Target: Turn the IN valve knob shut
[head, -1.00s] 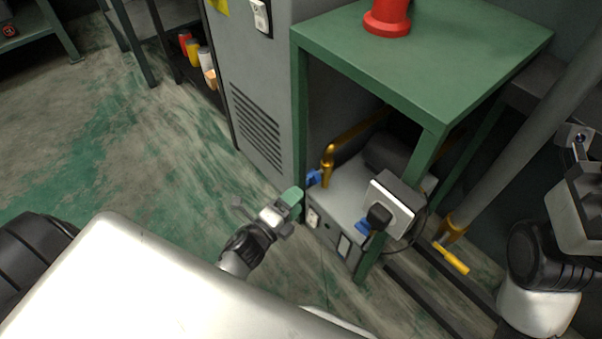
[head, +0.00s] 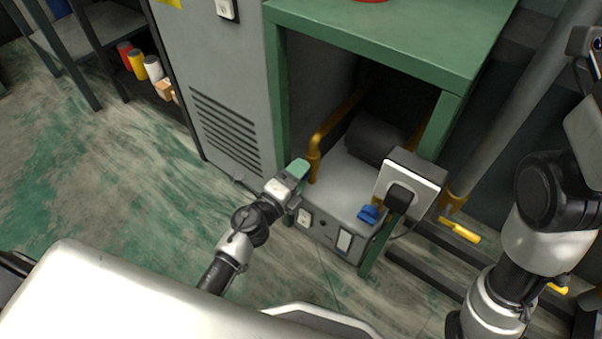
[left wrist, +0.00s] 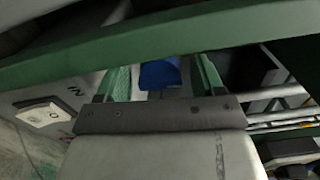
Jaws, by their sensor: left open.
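The IN valve knob is blue and shows in the left wrist view (left wrist: 160,74), beside the letters "IN" on the grey unit's front. My left gripper (head: 296,171) is open, with its green fingers one on each side of the knob. I cannot tell whether they touch it. In the head view the gripper hides this knob, at the foot of a brass pipe (head: 316,150). A second blue knob (head: 369,214) sits farther right on the grey unit (head: 338,203). My right arm stands at the right edge; its fingers are out of frame.
A green bench frame (head: 400,45) surrounds the unit, and its rail crosses close above my left gripper in the wrist view. A white box with a black plug (head: 400,198) is fixed by the right leg. A grey vented cabinet (head: 225,130) stands left. The floor at left is clear.

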